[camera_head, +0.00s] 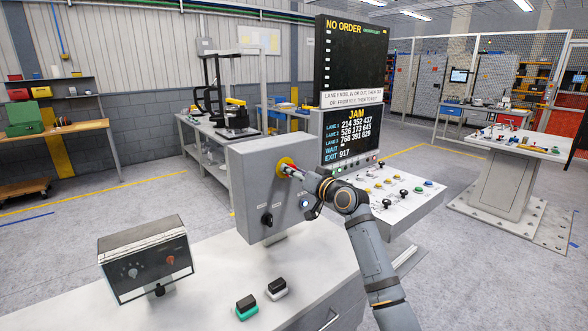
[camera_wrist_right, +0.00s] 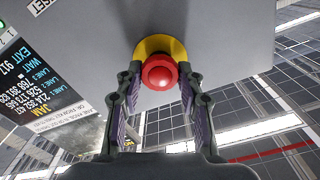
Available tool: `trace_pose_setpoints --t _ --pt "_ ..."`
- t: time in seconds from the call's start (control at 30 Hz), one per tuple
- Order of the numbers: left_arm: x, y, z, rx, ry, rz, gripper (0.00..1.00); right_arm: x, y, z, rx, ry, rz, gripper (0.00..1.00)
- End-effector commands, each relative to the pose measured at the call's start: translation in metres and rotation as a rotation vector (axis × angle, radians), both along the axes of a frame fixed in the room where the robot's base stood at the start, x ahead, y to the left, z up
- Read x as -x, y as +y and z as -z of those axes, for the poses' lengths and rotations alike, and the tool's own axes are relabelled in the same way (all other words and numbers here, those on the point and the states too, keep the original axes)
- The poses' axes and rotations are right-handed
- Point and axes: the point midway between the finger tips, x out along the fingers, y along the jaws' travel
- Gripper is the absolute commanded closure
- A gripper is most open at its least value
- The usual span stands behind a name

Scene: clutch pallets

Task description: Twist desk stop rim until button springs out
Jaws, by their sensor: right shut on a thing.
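The desk stop is a red mushroom button (camera_wrist_right: 160,72) on a yellow collar (camera_head: 283,163). It is mounted on the face of a grey box (camera_head: 248,190) standing on the desk. My right gripper (camera_head: 292,170) reaches it from the right. Its two fingers lie on either side of the red head and are shut on its rim, as the right wrist view shows. The fingers partly hide the button in the head view. Whether the button is in or out cannot be told. My left gripper is not in view.
The grey box also has a black knob (camera_head: 267,219) and a lit blue button (camera_head: 304,204). A control box with dials (camera_head: 145,261) stands at the left. A display (camera_head: 351,135) reading JAM stands behind.

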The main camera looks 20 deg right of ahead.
Motion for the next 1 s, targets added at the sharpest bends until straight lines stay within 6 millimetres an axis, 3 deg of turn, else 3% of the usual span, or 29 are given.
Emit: trace_pose_setpoints --t 0.63,0.67,0.7,0.83,1.0 --pt "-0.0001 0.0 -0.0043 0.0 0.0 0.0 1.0 -0.0002 -0.0002 -0.0013 -0.055 0.016 0.001 0.94" --pt "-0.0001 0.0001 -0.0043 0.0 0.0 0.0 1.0 -0.0002 -0.0002 -0.0013 -0.055 0.016 0.001 0.61" --pt "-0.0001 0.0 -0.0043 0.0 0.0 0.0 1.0 -0.0002 -0.0002 -0.0013 -0.055 0.017 0.0 0.55" --pt "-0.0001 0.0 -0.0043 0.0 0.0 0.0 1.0 -0.0002 -0.0001 -0.001 -0.055 0.017 0.0 0.38" --pt "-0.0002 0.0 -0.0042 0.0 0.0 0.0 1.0 -0.0002 -0.0001 -0.0006 -0.054 0.018 0.001 0.38"
